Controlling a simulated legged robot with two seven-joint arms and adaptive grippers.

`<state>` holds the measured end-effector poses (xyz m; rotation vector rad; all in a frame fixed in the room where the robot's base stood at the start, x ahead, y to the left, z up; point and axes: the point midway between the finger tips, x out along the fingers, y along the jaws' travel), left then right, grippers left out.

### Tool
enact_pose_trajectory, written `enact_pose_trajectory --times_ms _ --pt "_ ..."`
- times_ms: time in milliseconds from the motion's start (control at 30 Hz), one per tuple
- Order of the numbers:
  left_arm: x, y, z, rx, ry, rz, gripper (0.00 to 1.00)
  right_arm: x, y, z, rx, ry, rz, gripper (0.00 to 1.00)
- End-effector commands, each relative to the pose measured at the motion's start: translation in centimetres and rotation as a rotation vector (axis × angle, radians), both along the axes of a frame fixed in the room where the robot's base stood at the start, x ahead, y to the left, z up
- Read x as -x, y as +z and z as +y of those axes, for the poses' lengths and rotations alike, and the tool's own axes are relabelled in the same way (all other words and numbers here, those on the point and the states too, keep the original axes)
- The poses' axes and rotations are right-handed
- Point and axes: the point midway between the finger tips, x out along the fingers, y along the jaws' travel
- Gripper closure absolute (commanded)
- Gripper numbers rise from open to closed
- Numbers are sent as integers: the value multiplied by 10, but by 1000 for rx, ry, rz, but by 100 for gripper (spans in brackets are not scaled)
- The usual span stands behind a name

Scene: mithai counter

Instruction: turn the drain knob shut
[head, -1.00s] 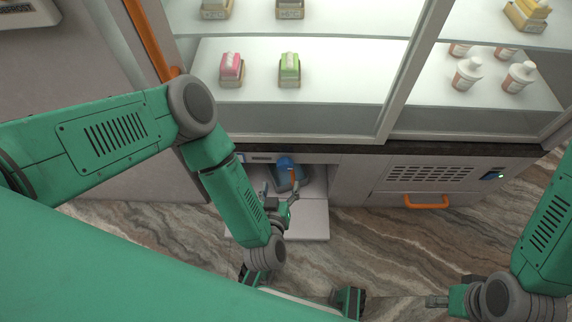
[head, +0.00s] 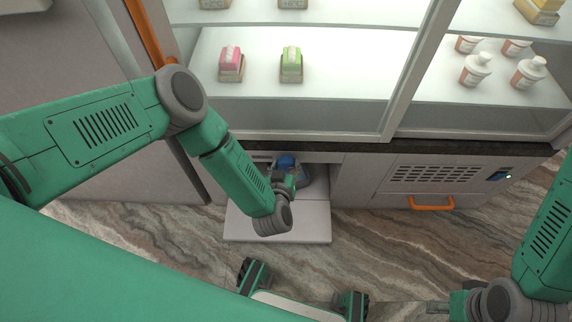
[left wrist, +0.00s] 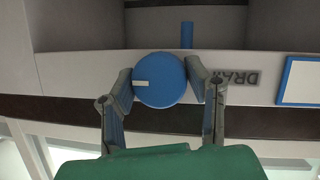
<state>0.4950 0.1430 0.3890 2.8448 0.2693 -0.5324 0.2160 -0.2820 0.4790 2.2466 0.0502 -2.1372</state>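The drain knob is a round blue knob (left wrist: 160,82) with a short white mark pointing left in the left wrist view. It sits on a pale panel with an upside-down, partly covered "DRAIN" label (left wrist: 230,77). My left gripper (left wrist: 160,80) has one finger on each side of the knob, close to its rim. I cannot tell whether the fingers touch it. In the head view the blue knob (head: 286,160) shows just beyond my left gripper (head: 285,182) at the low opening. My right gripper (head: 438,307) is at the lower right, its fingers too small to judge.
A blue upright bar (left wrist: 187,35) shows near the knob. A pale open flap (head: 300,225) lies below the opening. The glass display case (head: 340,70) stands above. A vent panel with an orange handle (head: 432,203) is to the right; the marble floor is clear there.

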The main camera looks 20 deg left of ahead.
Motion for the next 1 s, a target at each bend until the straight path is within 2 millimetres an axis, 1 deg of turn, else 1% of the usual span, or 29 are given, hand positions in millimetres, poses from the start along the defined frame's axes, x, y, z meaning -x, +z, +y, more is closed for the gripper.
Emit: enact_pose_trajectory --times_ms 267,467,667,1000 --pt "1 -1 1 4 1 -1 85 0 0 0 0 0 0 60" --pt "1 -1 1 55 0 -15 85 0 0 0 0 0 0 60" --pt "1 -2 1 175 0 -48 85 0 -1 0 0 0 0 60" --pt "2 -4 1 478 1 -134 85 0 -10 0 0 0 0 60"
